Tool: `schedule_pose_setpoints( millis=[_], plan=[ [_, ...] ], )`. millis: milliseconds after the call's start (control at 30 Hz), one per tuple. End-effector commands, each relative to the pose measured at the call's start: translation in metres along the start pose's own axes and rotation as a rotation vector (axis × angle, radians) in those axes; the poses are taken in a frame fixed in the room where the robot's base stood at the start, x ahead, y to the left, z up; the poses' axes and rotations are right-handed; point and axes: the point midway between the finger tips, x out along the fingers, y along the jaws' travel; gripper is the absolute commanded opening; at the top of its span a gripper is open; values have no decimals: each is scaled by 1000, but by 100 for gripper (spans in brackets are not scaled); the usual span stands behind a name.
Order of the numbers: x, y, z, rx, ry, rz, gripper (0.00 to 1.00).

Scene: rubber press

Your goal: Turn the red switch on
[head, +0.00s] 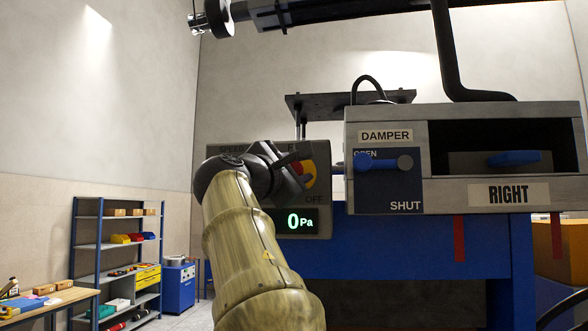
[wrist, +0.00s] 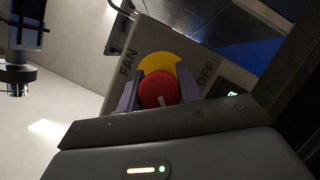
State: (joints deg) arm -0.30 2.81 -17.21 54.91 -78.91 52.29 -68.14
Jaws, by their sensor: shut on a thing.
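The red switch (head: 309,176) is a round knob on a yellow disc, on a grey control panel (head: 324,218). In the wrist view the red switch (wrist: 158,88) shows between my two grey fingers, with a pale mark on its face. The words FAN and OFF stand on either side of it. My gripper (head: 296,172) is at the panel, with its fingers shut on the red switch (wrist: 157,92). My gripper and arm hide part of the panel in the head view. I cannot tell for sure which way the mark points.
A green display (head: 298,222) below the switch reads 0 Pa. To the right is a DAMPER box with a blue handle (head: 384,163) beside OPEN and SHUT labels. A blue shelf (head: 118,250) with bins stands far left. Open floor lies between shelf and press.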

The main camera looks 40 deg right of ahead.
Motion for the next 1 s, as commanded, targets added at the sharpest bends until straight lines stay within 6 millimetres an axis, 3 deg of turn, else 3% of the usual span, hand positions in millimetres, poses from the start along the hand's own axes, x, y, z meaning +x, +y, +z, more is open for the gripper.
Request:
schedule_pose_setpoints(
  millis=[600, 1000],
  plan=[
    [1, -1, 0, 531, 22, -227, 13],
    [0, -4, -2, 739, 31, -316, 13]
  ],
)
